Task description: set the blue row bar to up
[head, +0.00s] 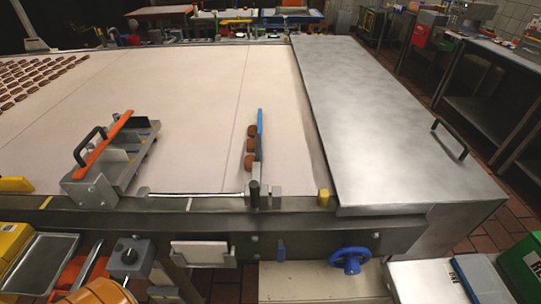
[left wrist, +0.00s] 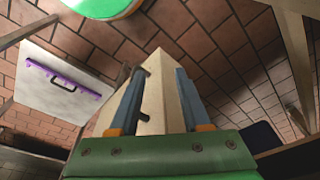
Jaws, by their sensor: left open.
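The blue row bar (head: 260,132) lies along the pale conveyor belt (head: 200,120) in the head view. Its near end meets a dark upright handle and grey bracket (head: 265,197) at the belt's front rail. A few brown biscuits (head: 250,146) sit against the bar's left side. My left gripper (left wrist: 160,82) shows in the left wrist view, with two blue fingers apart. A cream block-like shape (left wrist: 160,110) shows between and beyond the fingers; I cannot tell whether it touches them. The left wrist view does not show the blue bar. My right gripper is in neither view.
A steel cover (head: 385,110) fills the belt's right end. A clamp frame with an orange bar (head: 103,138) stands across the belt at left. A blue handwheel (head: 351,260) sits below the front rail. Brick-coloured floor tiles (left wrist: 215,35) show in the wrist view.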

